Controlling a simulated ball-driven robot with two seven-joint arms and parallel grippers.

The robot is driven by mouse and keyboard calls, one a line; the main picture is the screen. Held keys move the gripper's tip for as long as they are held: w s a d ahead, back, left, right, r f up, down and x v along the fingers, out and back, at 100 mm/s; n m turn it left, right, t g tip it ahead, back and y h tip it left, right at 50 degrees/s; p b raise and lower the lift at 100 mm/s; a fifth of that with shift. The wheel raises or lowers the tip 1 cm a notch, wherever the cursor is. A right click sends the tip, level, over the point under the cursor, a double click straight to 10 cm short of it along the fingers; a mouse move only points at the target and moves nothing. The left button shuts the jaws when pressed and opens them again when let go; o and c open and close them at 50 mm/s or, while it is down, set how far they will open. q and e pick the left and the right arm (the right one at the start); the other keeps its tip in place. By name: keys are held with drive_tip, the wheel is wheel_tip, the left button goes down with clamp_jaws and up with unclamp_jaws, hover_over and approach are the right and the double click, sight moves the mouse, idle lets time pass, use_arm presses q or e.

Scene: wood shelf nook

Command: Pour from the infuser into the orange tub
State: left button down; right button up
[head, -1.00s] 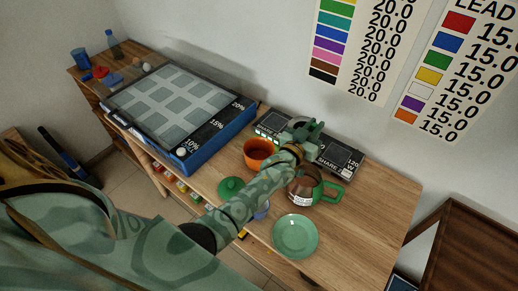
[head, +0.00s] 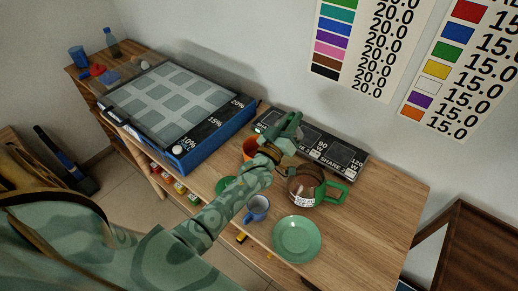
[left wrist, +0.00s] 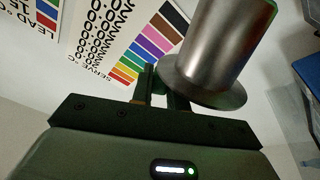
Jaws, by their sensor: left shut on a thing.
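The orange tub (head: 250,148) stands on the wooden top in front of the black panel, partly hidden by my left arm and gripper. My left gripper (head: 291,125) is above and just right of it, raised over the surface. In the left wrist view, the fingers (left wrist: 163,92) are shut on the infuser (left wrist: 217,45), a shiny metal cylinder with a wide flange. The infuser is tilted in that picture; its far end is cut off, so its contents cannot be seen. In the head view the infuser is not clearly visible. My right gripper is not in view.
A glass pot (head: 304,187) with a green handle stands right of the arm. A green plate (head: 297,239) and a blue mug (head: 257,207) are nearer. A big tray box (head: 180,112) fills the left. The right end is clear.

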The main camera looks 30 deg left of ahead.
sight(278, 121)
use_arm(q)
drive_tip(key=shift+s+a+f+n+b, duration=0.15)
drive_tip(key=shift+s+a+n+b, duration=0.05)
drive_tip(key=shift+a+n+b, duration=0.3)
drive_tip(key=shift+s+a+f+n+t+y+b, duration=0.2)
drive_tip(key=shift+a+n+t+y+b, duration=0.1)
drive_tip(key=shift+n+b, duration=0.25)
drive_tip(key=shift+s+a+f+n+t+y+b, duration=0.1)
drive_tip(key=shift+a+f+n+t+y+b, duration=0.15)
drive_tip(key=shift+n+b, duration=0.3)
drive_tip(key=shift+s+a+r+n+y+b, duration=0.2)
drive_tip(key=shift+a+n+y+b, duration=0.2)
drive_tip(key=shift+n, duration=0.2)
drive_tip(key=shift+s+a+r+n+y+b, duration=0.15)
drive_tip(key=shift+a+n+y+b, duration=0.1)
drive_tip(key=shift+n+y, duration=0.3)
drive_tip(key=shift+a+f+n+t+b, duration=0.1)
drive_tip(key=shift+f+n+t+b, duration=0.05)
drive_tip(key=shift+n+t+b, duration=0.15)
drive_tip(key=shift+s+a+f+n+y+b, duration=0.15)
drive_tip(key=shift+a+f+n+y+b, duration=0.25)
drive_tip(key=shift+n+y+b, duration=0.45)
drive_tip(key=shift+s+a+r+n, duration=0.1)
drive_tip(key=shift+r+n, duration=0.15)
drive_tip(key=shift+n, duration=0.25)
